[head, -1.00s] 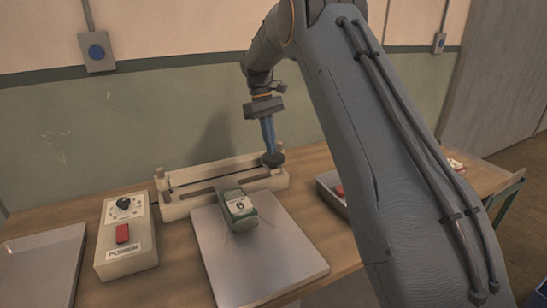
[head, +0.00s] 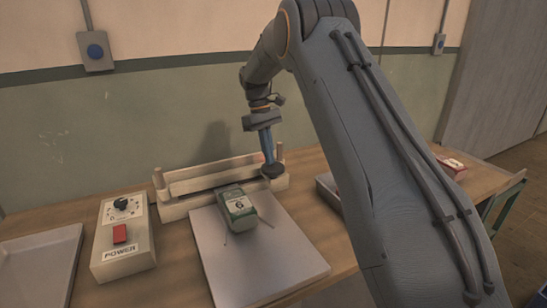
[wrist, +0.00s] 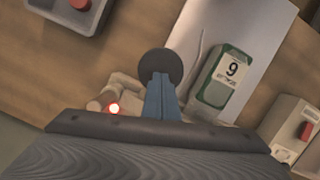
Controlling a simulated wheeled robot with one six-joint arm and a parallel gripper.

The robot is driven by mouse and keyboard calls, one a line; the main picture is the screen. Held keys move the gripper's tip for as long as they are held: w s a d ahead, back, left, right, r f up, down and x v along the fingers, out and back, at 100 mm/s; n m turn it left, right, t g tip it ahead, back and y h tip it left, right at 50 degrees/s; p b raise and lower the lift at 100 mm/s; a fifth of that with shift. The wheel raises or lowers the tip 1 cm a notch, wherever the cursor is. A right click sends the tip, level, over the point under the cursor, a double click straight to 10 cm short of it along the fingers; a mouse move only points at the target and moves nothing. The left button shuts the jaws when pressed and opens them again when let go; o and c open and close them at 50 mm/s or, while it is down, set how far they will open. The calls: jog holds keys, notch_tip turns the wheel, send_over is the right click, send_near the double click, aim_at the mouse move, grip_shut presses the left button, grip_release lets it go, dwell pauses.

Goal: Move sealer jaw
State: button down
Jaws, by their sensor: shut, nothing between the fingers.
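The sealer (head: 176,208) is a long cream bar unit at the back of the table, with a post at each end. Its jaw (head: 205,180) is a pale bar running along it, seemingly low over the base. A dark round knob (head: 272,171) is at the sealer's right end, and it also shows in the wrist view (wrist: 160,66). My gripper (head: 266,148) is shut, its blue fingers (wrist: 161,97) pointing down with their tips at the knob, apparently touching it. A green packet labelled 9 (head: 238,210) lies with its far end towards the sealer.
A grey plate (head: 250,262) lies under the packet. A control box with a dial and red switch (head: 123,262) stands to its left, beside a metal tray (head: 38,262). My arm covers much of the right side, including part of another tray (head: 328,190). The wall is close behind the sealer.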

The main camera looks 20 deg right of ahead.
jog(key=shift+w+a+r+b, duration=0.15)
jog(key=shift+w+a, duration=0.15)
jog(key=shift+w, duration=0.2)
jog(key=shift+w+a+b, duration=0.15)
jog(key=shift+w+a, duration=0.15)
jog(key=shift+w, duration=0.2)
jog(key=shift+r, duration=0.2)
jog(key=d+b+v, duration=0.1)
jog(key=b+v, duration=0.1)
jog(key=v, duration=0.5)
jog(key=shift+a+r, duration=0.4)
jog(key=shift+a, duration=0.15)
jog(key=shift+f, duration=0.1)
jog(key=s+f+m+t, duration=0.1)
jog(key=s+f, duration=0.4)
jog(key=s, duration=0.7)
jog(key=s+d+f+m+t+y, duration=0.1)
jog(key=s+f+m, duration=0.2)
jog(key=s, duration=1)
jog(key=s+d+f+m+t, duration=0.1)
jog(key=s+f, duration=0.6)
jog(key=s, duration=0.6)
jog(key=shift+d+f+m, duration=0.15)
jog(key=shift+m, duration=0.25)
